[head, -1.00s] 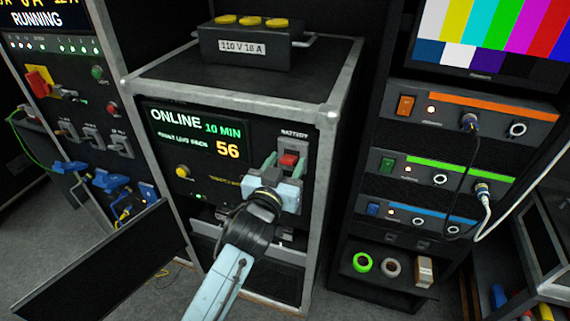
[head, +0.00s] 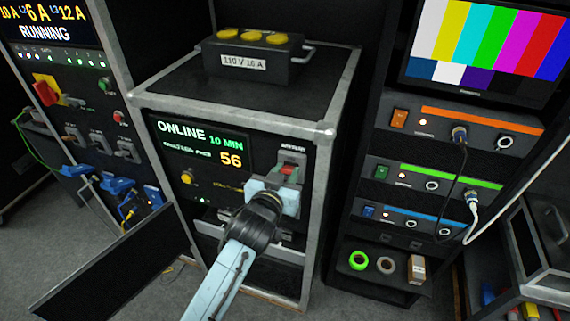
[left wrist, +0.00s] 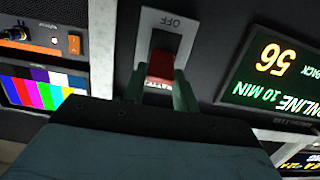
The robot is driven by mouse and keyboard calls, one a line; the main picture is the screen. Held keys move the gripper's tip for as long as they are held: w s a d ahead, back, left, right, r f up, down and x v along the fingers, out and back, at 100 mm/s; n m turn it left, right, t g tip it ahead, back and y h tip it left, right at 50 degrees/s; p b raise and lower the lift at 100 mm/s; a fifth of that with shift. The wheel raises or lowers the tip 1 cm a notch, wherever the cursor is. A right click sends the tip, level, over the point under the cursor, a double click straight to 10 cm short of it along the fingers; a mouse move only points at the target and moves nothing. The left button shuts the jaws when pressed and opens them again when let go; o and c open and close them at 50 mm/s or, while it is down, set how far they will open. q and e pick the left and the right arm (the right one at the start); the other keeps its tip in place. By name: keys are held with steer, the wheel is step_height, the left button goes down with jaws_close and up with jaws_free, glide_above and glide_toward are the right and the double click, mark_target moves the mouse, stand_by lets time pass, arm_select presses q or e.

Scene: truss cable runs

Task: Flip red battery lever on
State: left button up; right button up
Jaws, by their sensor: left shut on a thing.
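The red battery lever (head: 289,169) sits in a grey switch plate on the black power unit (head: 326,180), beside its lit display. My left gripper (head: 287,174) reaches it from the front, its green fingers on either side of the lever. In the left wrist view, the picture is inverted; the gripper (left wrist: 161,80) is shut on the lever (left wrist: 161,67). The OFF mark on the plate (left wrist: 186,22) shows, and the lever stands at the end away from it. Whatever is marked at that end is mostly hidden by the lever and gripper. My right gripper is not in view.
The unit's display (head: 203,142) reads ONLINE, 10 MIN and 56. A black box (head: 252,60) with yellow caps stands on top. An open dark panel (head: 105,262) juts out at lower left. A rack with cables (head: 458,160) stands to the right.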

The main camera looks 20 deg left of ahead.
arm_select(q)
steer(key=shift+r, duration=0.1)
stand_by(0.3)
steer(key=o, duration=1)
steer(key=s, duration=0.4)
steer(key=s+r, duration=0.1)
steer(key=s, duration=0.3)
steer(key=s+r+b, duration=0.1)
steer(key=s, duration=0.4)
steer(key=shift+a+r, duration=0.1)
steer(key=shift+a, duration=0.15)
